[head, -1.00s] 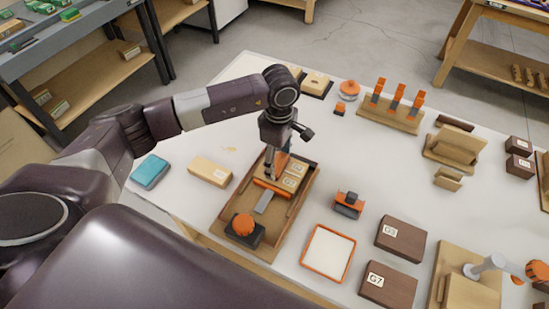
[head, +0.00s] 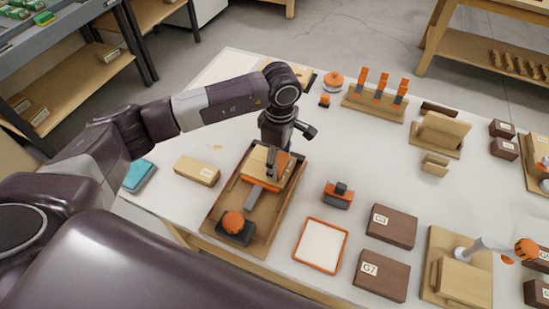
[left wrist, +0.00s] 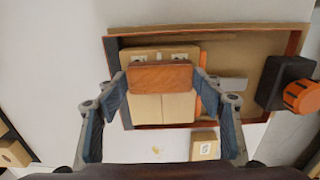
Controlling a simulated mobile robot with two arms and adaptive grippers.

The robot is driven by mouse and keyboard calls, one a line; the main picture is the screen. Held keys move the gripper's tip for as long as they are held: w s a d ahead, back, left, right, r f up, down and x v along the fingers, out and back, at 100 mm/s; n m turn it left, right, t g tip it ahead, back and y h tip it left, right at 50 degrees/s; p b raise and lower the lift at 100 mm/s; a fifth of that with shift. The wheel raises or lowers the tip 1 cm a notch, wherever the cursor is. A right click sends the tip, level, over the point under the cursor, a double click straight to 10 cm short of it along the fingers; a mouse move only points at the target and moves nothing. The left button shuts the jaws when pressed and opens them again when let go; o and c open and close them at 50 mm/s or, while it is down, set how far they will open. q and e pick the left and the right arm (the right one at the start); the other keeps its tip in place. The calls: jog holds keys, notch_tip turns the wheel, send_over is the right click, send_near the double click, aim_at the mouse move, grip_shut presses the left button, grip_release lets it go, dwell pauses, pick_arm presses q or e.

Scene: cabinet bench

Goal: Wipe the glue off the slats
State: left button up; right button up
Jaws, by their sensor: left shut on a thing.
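My left gripper (head: 272,172) is over the wooden tray (head: 222,202), shut on an orange-brown block (left wrist: 160,77). In the left wrist view the block lies across between the two fingertips, over the pale wooden slats (left wrist: 162,108). I cannot tell whether it presses on them. The slats lie side by side in the tray, with white labels (left wrist: 180,56) at one end. The gripper and block hide part of them. No glue can be made out on the visible slat faces. A small yellowish smear (head: 215,147) is on the bench left of the tray. My right gripper is not in view.
An orange-knobbed black fixture (head: 235,226) and a grey strip (head: 253,197) are in the tray's near half. A pale block (head: 197,171) and teal pad (head: 139,175) lie left. An orange-rimmed white tray (head: 321,246), small orange-black tool (head: 338,194) and dark boxes (head: 391,226) stand right.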

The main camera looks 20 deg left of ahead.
pick_arm(q)
jog(key=shift+d, duration=1.15)
jog(key=shift+a, duration=0.1)
jog(key=shift+a+b, duration=0.55)
jog(key=shift+a, duration=0.35)
jog(key=shift+a+b, duration=0.3)
jog(key=shift+a, duration=0.95)
jog(key=shift+a, duration=0.2)
